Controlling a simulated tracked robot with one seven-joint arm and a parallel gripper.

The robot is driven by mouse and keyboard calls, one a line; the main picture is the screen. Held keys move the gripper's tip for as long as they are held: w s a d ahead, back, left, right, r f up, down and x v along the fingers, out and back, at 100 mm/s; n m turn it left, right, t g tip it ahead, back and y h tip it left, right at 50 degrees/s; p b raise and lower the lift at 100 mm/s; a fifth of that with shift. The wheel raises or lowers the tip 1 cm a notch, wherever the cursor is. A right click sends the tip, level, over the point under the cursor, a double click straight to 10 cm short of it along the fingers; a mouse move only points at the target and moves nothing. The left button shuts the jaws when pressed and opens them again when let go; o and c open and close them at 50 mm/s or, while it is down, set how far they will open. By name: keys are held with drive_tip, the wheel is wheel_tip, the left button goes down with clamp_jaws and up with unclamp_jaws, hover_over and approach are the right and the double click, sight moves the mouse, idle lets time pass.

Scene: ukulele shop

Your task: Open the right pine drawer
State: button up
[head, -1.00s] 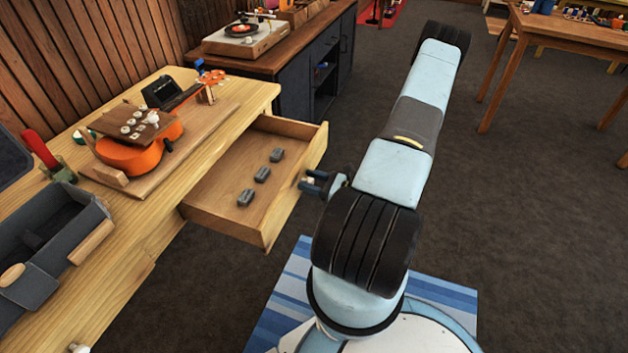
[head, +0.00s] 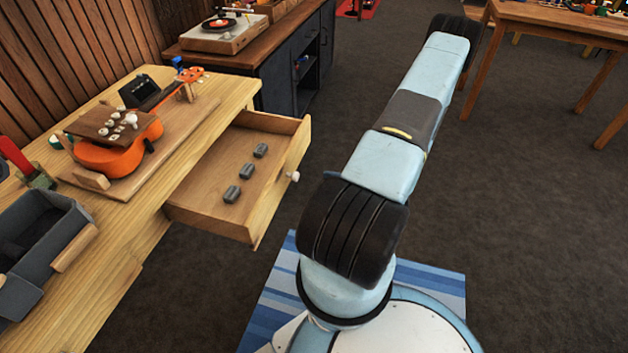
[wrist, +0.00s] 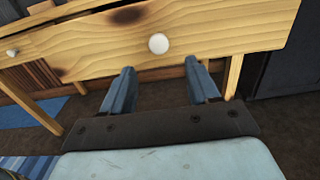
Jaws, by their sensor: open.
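The right pine drawer (head: 190,208) stands pulled out from the pine bench (head: 112,262) in the head view. Several small grey blocks lie on its floor. Its round white knob (head: 293,177) is on the front panel and is free of the fingers. In the wrist view the drawer front (wrist: 205,35) spans the upper part, with the knob (wrist: 158,43) in the middle. My gripper (wrist: 160,80) is open and empty there, its blue fingers apart, just short of the knob. In the head view my arm hides the gripper.
An orange ukulele (head: 120,152) lies on a board on the bench, with a grey open box (head: 75,245) at the near left. A dark cabinet with a turntable (head: 222,30) stands behind. The floor right of my arm is clear up to a wooden table (head: 560,30).

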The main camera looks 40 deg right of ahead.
drive_tip(key=shift+v, duration=1.3)
drive_tip(key=w+a+r+n+g, duration=0.2)
drive_tip(key=a+r+n+g, duration=0.3)
drive_tip(key=r, duration=0.3)
drive_tip(key=w+a+r+n+g, duration=0.1)
drive_tip(key=a+r+n+g, duration=0.2)
drive_tip(key=r+n+g, duration=0.4)
drive_tip(key=w+a+r+n+g, duration=0.25)
drive_tip(key=a+r+n, duration=0.2)
drive_tip(key=r, duration=0.55)
drive_tip(key=s+a+r+n+t+h, duration=0.1)
drive_tip(key=s+a+r+n+h, duration=0.2)
drive_tip(key=r, duration=0.4)
drive_tip(key=s+a+r+n+t+h, duration=0.2)
drive_tip(key=s+a+r+n+h, duration=0.1)
drive_tip(key=r, duration=0.5)
drive_tip(key=s+a+r+n+t+h, duration=0.2)
drive_tip(key=s+a+r+n+h, duration=0.1)
drive_tip(key=r+n, duration=0.3)
drive_tip(key=shift+s+a+r+h, duration=0.4)
drive_tip(key=shift+s+r+h, duration=0.2)
drive_tip(key=shift+r+h, duration=0.2)
drive_tip(key=shift+t, duration=0.25)
